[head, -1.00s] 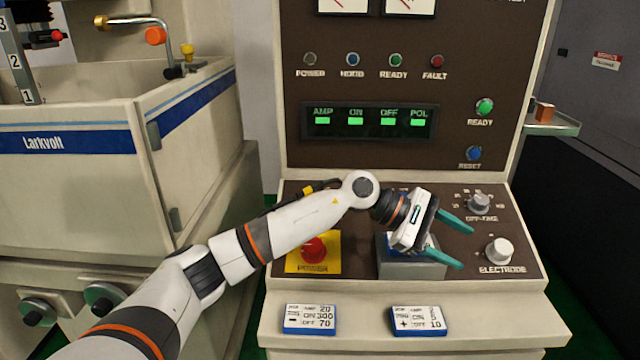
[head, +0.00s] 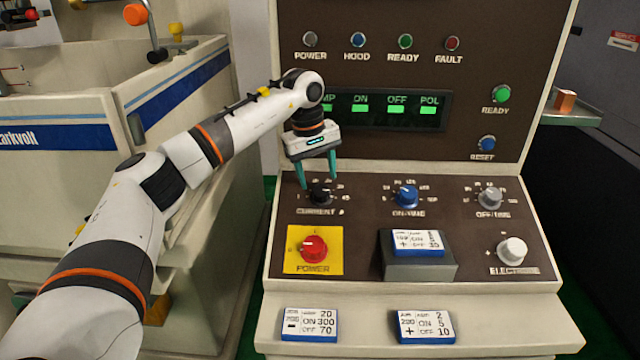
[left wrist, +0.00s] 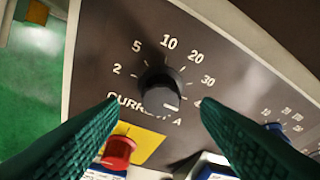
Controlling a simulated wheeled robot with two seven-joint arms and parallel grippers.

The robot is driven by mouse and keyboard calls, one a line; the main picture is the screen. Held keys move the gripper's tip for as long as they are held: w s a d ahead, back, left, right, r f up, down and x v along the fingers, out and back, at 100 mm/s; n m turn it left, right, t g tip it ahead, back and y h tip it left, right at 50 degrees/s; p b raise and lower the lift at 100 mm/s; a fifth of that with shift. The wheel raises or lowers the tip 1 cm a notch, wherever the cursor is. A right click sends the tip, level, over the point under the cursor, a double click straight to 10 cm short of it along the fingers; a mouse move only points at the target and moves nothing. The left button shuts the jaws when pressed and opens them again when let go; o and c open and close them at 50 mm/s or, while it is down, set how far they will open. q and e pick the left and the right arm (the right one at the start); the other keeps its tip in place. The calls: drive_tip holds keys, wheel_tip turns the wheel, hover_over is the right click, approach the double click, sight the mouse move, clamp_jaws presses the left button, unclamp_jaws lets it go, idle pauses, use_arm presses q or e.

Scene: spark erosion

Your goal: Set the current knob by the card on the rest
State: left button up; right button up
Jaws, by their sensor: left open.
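The black current knob (head: 320,194) is at the left of the panel's upper row. It also shows in the left wrist view (left wrist: 161,92), its white mark at the lower right; a number starting with 4 beyond it is partly hidden by a finger. My left gripper (head: 318,182) is open, its green fingers pointing down at the knob. In the left wrist view the fingers (left wrist: 160,106) lie either side of the knob with gaps. A blue-edged card (head: 418,241) lies on the grey rest (head: 420,268); its small figures are hard to read. My right gripper is not in view.
A red power knob (head: 313,249) sits below the current knob. The blue on-time knob (head: 405,196) is to its right.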

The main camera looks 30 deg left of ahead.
sight(320, 189)
use_arm(q)
drive_tip(key=shift+w+d+f, duration=0.15)
drive_tip(key=shift+f, duration=0.9)
drive_tip(key=shift+w+d+f, duration=0.1)
drive_tip(key=shift+w+f, duration=0.05)
drive_tip(key=shift+f, duration=0.9)
drive_tip(key=shift+c, duration=0.6)
drive_tip(key=c, duration=0.9)
